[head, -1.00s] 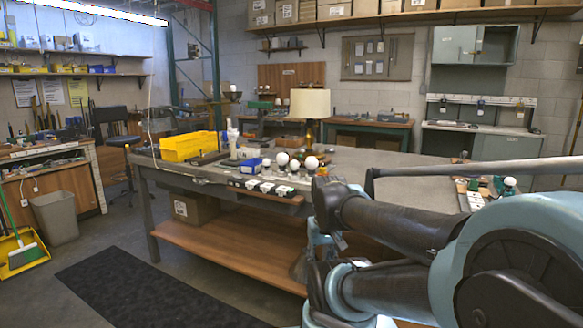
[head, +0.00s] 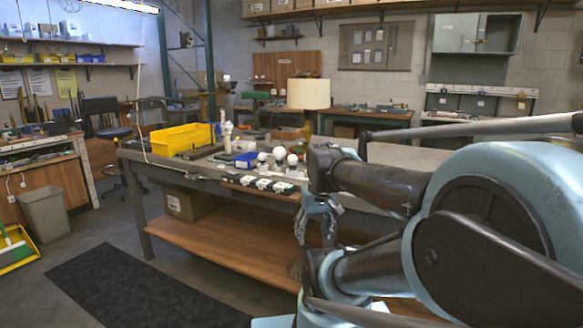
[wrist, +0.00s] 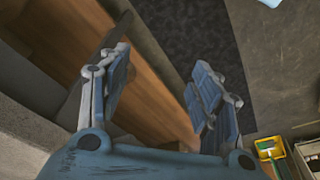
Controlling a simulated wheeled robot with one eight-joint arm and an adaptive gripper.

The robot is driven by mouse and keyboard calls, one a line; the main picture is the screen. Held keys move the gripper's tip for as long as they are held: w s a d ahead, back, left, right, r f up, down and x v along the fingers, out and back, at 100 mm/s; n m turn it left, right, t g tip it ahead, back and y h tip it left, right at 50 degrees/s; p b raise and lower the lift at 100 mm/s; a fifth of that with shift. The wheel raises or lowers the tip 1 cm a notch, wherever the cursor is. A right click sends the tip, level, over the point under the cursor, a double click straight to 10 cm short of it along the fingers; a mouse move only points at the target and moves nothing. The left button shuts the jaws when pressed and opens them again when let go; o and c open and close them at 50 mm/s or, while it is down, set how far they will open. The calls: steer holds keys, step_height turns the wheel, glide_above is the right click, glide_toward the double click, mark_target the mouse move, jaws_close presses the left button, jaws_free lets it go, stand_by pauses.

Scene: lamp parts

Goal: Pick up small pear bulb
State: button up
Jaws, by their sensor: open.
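Several white bulbs stand in a cluster near the front edge of the workbench, among them a round bulb (head: 279,153) and another white bulb (head: 292,160). They are too small in the head view to tell which is the small pear bulb. My gripper (head: 315,238) hangs in front of the bench edge, below the tabletop and right of the bulbs, apart from them. In the wrist view my gripper (wrist: 163,58) is open with nothing between its blue fingers. That view faces the floor and the bench's lower shelf, and shows no bulb.
The workbench (head: 222,177) holds a yellow bin (head: 180,140), a blue bin (head: 246,160), a lamp with a cream shade (head: 308,93), and a row of sockets (head: 262,184) at its front edge. A wooden lower shelf (head: 220,250) juts out below. A dark mat (head: 140,290) lies on the floor.

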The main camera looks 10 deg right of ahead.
steer(key=w+r+n+y, duration=0.2)
steer(key=w+r+n, duration=0.4)
steer(key=w+r, duration=0.95)
steer(key=n+y, duration=0.1)
steer(key=n, duration=0.6)
glide_toward(295, 156)
steer(key=shift+t, duration=0.4)
steer(key=x, duration=0.4)
steer(key=s+x, duration=0.1)
steer(key=x, duration=0.1)
steer(key=shift+w+f, duration=0.1)
steer(key=shift+f, duration=0.3)
steer(key=shift+w+x, duration=0.15)
steer(key=shift+x, duration=1.15)
steer(key=shift+w+x, duration=0.15)
steer(key=shift+x, duration=1.15)
steer(key=shift+r, duration=0.1)
steer(key=c, duration=1)
